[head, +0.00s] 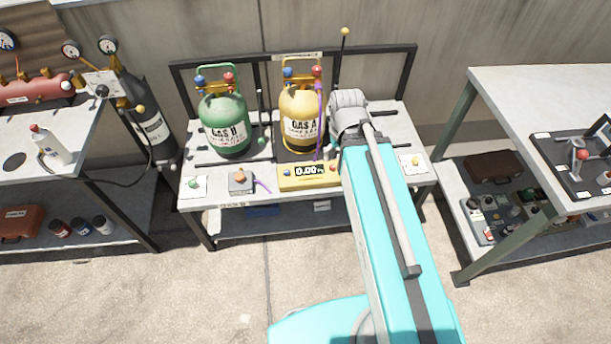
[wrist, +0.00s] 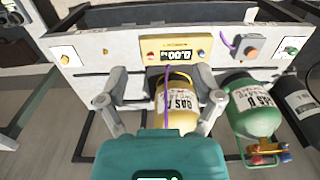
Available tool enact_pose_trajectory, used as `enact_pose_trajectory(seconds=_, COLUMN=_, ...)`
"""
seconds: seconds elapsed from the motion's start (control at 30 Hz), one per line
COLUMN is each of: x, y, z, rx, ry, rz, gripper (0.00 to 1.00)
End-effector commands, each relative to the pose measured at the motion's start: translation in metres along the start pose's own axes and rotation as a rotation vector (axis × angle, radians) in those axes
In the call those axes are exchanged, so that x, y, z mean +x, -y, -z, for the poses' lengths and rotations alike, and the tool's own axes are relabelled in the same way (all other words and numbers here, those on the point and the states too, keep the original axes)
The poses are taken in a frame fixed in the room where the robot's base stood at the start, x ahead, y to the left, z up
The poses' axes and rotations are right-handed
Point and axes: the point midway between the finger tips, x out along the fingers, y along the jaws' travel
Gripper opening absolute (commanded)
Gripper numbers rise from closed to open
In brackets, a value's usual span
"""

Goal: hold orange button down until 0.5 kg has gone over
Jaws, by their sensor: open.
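The orange button (head: 239,175) sits on a small grey box (head: 241,186) at the bench's front edge. It also shows in the wrist view (wrist: 250,52), right of the yellow scale display (wrist: 166,48). The display (head: 309,171) reads about 0.00. My arm hides the gripper in the head view.
A purple hose (head: 319,110) runs down by GAS A. White cards with a green knob (head: 194,183) and a yellow knob (head: 415,161) lie at the bench's ends. A black rail frame (head: 180,86) stands at the back. Side benches (head: 550,85) flank this one; the floor in front (head: 235,290) is clear.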

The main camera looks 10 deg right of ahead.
Motion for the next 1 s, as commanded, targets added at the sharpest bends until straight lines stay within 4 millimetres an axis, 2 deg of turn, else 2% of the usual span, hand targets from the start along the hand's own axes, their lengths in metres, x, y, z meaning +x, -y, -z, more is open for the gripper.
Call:
enact_pose_trajectory(seconds=0.07, x=0.0, y=0.0, z=0.0, rx=0.0, ry=0.0, rz=0.0, gripper=0.84)
enact_pose_trajectory(seconds=0.33, x=0.001, y=0.001, z=0.001, rx=0.004, ry=0.0, rz=0.0, gripper=0.34)
enact_pose_trajectory(seconds=0.5, x=0.006, y=0.006, z=0.009, rx=0.036, ry=0.0, rz=0.0, gripper=0.02)
enact_pose_trajectory(seconds=0.53, x=0.008, y=0.007, z=0.011, rx=0.046, ry=0.0, rz=0.0, gripper=0.0)
enact_pose_trajectory(seconds=0.77, x=0.027, y=0.028, z=0.037, rx=0.181, ry=0.0, rz=0.0, gripper=0.0)
enact_pose_trajectory(seconds=1.0, x=0.052, y=0.063, z=0.073, rx=0.387, ry=0.0, rz=0.0, gripper=0.0)
